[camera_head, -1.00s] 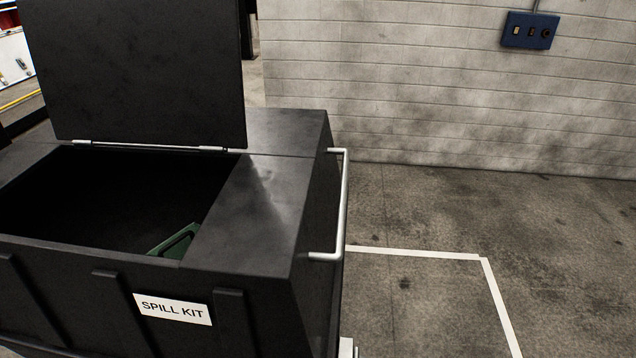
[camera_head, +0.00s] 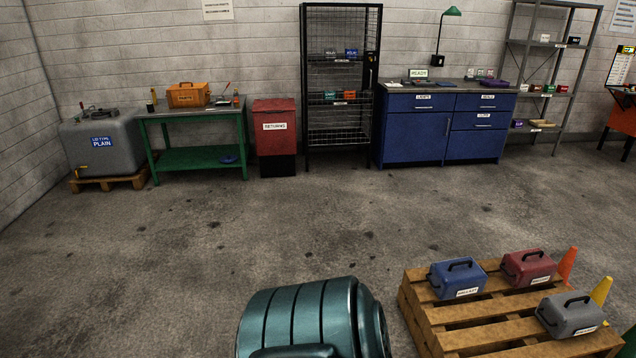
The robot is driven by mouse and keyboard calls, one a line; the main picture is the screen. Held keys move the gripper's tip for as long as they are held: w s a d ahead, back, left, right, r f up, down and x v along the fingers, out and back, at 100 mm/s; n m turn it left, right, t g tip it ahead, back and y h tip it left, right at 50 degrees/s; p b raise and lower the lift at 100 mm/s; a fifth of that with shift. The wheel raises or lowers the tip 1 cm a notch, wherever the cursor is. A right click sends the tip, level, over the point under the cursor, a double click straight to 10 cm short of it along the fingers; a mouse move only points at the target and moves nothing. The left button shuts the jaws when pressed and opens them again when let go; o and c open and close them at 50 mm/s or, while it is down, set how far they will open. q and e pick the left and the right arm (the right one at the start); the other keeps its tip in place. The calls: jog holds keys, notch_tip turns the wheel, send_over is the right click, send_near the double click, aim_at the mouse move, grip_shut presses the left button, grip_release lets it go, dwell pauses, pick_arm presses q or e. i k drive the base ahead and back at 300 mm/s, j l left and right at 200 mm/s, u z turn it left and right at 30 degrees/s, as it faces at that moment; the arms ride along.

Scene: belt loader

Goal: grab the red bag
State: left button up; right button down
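The red bag (camera_head: 528,267) is a dark red, boxy case with a black handle on top and a small white label on its front. It sits upright on a wooden pallet (camera_head: 420,322) at the lower right. A blue bag (camera_head: 458,279) stands to its left and a grey bag (camera_head: 571,315) stands nearer, to its lower right; both have similar black handles. Neither of my grippers is in view, and nothing touches the red bag except the pallet beneath it.
A large teal ribbed object (camera_head: 300,318) is at the bottom centre, left of the pallet. An orange cone (camera_head: 567,264) and a yellow cone (camera_head: 602,290) stand by the pallet's right side. Open floor (camera_head: 190,255) lies beyond, up to benches, cabinets and shelves along the wall.

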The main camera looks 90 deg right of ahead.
aim_at(526, 268)
jog(key=z, duration=4.2)
jog(key=i+l+z, duration=0.4)
jog(key=i+z, duration=0.45)
jog(key=i+l+z, duration=0.3)
jog(key=i, duration=0.6)
jog(key=i+z, duration=0.3)
jog(key=i, duration=0.6)
jog(key=i+u, duration=0.25)
jog(key=i, duration=0.25)
jog(key=i+l+u, duration=0.2)
jog(key=i, duration=0.25)
jog(key=i+l+u, duration=0.1)
jog(key=i+u, duration=0.15)
jog(key=i, duration=0.25)
